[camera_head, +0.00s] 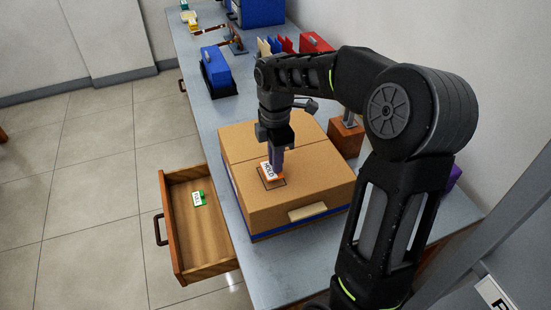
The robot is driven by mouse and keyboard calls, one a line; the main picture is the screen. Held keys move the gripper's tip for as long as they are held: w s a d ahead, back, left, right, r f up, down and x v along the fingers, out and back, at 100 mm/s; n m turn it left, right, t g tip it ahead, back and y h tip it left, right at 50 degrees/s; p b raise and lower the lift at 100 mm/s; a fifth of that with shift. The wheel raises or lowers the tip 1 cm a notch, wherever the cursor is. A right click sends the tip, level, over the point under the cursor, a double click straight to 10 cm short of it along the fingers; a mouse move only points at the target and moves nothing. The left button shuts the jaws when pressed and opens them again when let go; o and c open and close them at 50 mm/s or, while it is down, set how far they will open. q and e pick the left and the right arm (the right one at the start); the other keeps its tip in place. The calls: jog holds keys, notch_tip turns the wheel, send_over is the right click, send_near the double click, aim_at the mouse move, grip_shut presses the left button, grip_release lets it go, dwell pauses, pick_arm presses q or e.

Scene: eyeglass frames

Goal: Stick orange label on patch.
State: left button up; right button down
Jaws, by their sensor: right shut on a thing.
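My right gripper (276,165) points down over the top of a cardboard box (315,185) and is shut on the orange label (268,171), which has a white face with dark lettering that seems to read HOLD. The label is tilted and sits at or just above the patch (272,184), a dark-outlined area on the box top. I cannot tell whether the label touches the patch. The fingers hide part of the label's right side. My left gripper is not in view.
The box stands on a grey bench (225,140). An open wooden drawer (179,239) juts out on the left, with a green-and-white label (198,198) inside. A blue object (216,69), a red box (316,43) and a wooden block (345,140) stand farther back.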

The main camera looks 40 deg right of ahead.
jog(key=shift+f+b, duration=0.85)
jog(key=shift+f, duration=0.4)
jog(key=c, duration=1.3)
grip_release()
jog(key=shift+r, duration=0.2)
jog(key=shift+r+p, duration=2.9)
jog(key=shift+r, duration=0.5)
